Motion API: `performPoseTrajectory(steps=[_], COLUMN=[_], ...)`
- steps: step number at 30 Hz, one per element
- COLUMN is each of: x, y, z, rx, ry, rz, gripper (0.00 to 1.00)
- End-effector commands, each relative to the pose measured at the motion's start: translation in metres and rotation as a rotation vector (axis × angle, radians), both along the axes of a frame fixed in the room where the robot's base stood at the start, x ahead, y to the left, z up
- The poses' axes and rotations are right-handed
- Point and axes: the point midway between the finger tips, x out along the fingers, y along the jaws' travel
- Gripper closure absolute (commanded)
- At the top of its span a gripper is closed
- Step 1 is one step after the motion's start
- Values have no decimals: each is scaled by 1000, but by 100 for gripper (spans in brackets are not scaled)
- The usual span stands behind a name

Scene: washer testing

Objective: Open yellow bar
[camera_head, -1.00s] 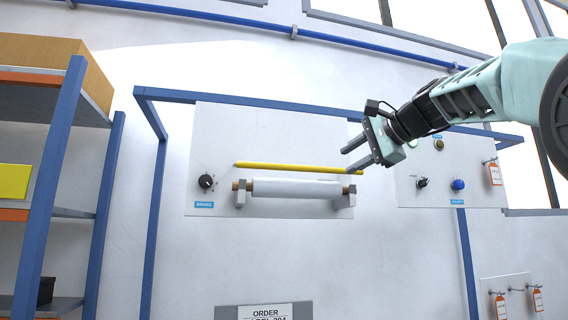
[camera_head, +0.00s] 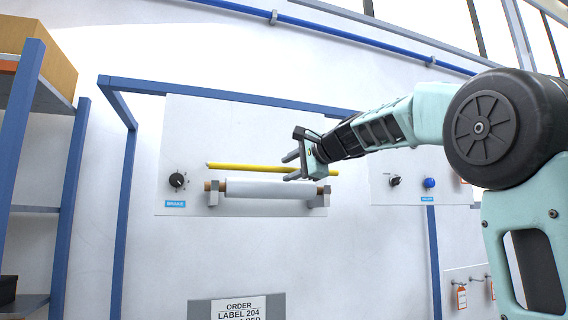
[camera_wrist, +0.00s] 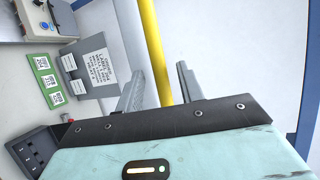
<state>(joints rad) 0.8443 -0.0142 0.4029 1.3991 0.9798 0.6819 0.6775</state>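The yellow bar (camera_head: 250,168) runs nearly level across a pale panel, just above a white roll. My gripper (camera_head: 286,168) is open in front of the bar's right half, its two fingers pointing left. In the wrist view the bar (camera_wrist: 154,45) passes through the gap between the two spread fingertips of my gripper (camera_wrist: 160,82). I cannot tell whether either finger touches it. The bar's part behind my gripper is hidden in the head view, and its right end shows past it.
The white roll (camera_head: 262,189) sits on brackets close below the bar. A black knob (camera_head: 177,180) is left of it. A second panel with a blue button (camera_head: 429,183) is at the right. A blue frame (camera_head: 121,230) surrounds the panels; shelving (camera_head: 70,190) stands at left.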

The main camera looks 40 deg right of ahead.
Motion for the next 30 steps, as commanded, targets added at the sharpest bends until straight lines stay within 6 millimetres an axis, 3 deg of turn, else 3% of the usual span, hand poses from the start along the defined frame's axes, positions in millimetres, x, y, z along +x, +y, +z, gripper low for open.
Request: performPoseTrajectory(steps=[6, 17, 21, 30], x=[23, 27, 27, 27], y=[3, 4, 4, 4], z=[-4, -6, -6, -3], rx=[2, 0, 0, -1], ry=[1, 0, 0, 0], rz=[1, 0, 0, 1], gripper=[62, 62, 100, 100])
